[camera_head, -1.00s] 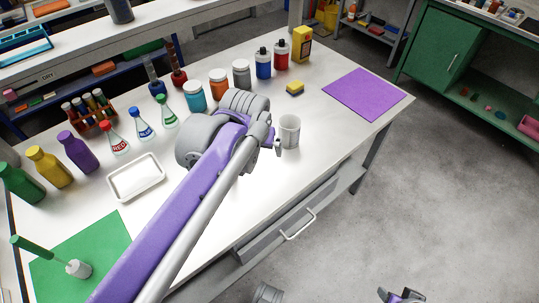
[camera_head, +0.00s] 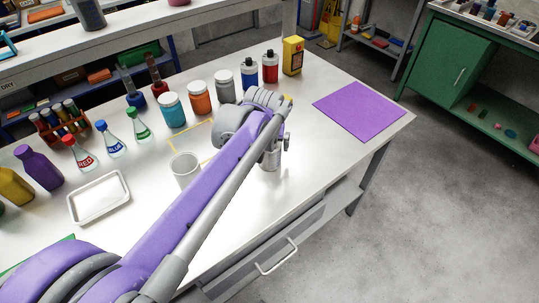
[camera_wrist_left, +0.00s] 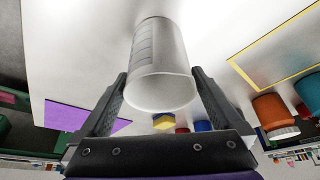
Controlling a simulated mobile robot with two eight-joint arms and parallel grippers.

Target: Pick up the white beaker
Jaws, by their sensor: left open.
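A white beaker (camera_head: 271,159) stands on the bench under the end of my left arm, partly hidden by it in the head view. In the left wrist view this beaker (camera_wrist_left: 162,50) shows faint graduation marks and lies between the two fingers. My left gripper (camera_wrist_left: 158,76) is open, with a finger on each side of the beaker; I cannot tell whether either touches it. In the head view my left gripper (camera_head: 281,143) is at the beaker. A second white beaker (camera_head: 185,172) stands further left, behind my forearm. My right gripper is out of view.
A yellow-outlined square (camera_head: 207,124) is marked on the bench behind my arm. Several jars and bottles, such as the orange jar (camera_head: 200,98), stand along the back. A white tray (camera_head: 98,213) lies left. A purple mat (camera_head: 358,110) lies empty at right.

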